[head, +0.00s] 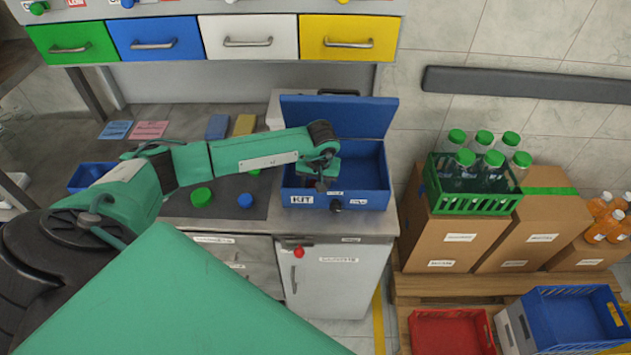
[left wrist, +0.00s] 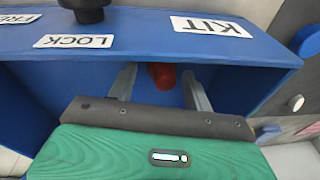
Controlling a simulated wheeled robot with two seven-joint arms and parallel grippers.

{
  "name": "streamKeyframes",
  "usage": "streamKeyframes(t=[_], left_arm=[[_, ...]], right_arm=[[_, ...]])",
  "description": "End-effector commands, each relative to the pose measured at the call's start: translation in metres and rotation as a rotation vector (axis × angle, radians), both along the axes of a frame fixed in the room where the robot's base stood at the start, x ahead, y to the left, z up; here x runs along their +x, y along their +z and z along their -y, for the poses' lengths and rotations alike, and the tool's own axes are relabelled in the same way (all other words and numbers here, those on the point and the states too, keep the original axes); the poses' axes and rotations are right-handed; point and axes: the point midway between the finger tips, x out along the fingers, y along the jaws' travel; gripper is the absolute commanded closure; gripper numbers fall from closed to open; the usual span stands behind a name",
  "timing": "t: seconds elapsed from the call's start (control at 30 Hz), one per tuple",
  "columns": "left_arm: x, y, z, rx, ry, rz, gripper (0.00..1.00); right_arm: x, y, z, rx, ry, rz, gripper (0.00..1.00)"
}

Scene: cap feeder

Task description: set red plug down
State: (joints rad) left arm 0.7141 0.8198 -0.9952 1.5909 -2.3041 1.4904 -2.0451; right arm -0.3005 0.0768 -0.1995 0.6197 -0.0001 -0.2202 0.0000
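The blue kit box (head: 372,170) stands on the counter with its lid (head: 345,115) up and the KIT label on its front wall. My left gripper (head: 322,186) reaches down into the box near the front wall. In the left wrist view, the red plug (left wrist: 161,76) is inside the box, close below the labelled front wall. It lies between the two fingers of my left gripper (left wrist: 161,90), with a gap on each side. The fingers are apart. I cannot make out the plug in the head view. My right gripper does not show.
A green cap (head: 201,197) and a blue cap (head: 246,200) lie on the dark mat left of the box. A black knob (head: 336,206) sticks out from the box front. Coloured drawers (head: 248,39) hang above. A green bottle crate (head: 465,203) stands on cartons at right.

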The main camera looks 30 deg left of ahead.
Motion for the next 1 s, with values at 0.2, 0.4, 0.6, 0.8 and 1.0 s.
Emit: streamKeyframes(t=[0.2, 0.4, 0.6, 0.8, 1.0], left_arm=[[0.0, 0.003, 0.0, 0.0, 0.0, 0.0, 0.49], [-0.001, 0.028, 0.004, 0.0, -0.002, 0.006, 0.49], [-0.006, 0.073, 0.011, 0.001, -0.002, 0.006, 0.49], [-0.009, 0.106, 0.017, 0.0, -0.002, 0.004, 0.49], [-0.011, 0.12, 0.019, -0.001, 0.001, 0.001, 0.49]], right_arm=[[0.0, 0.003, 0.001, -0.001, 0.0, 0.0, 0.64], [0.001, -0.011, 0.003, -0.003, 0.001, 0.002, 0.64], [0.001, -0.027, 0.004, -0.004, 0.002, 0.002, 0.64], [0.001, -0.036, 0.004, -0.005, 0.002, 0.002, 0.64], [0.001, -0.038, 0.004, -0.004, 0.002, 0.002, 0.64]])
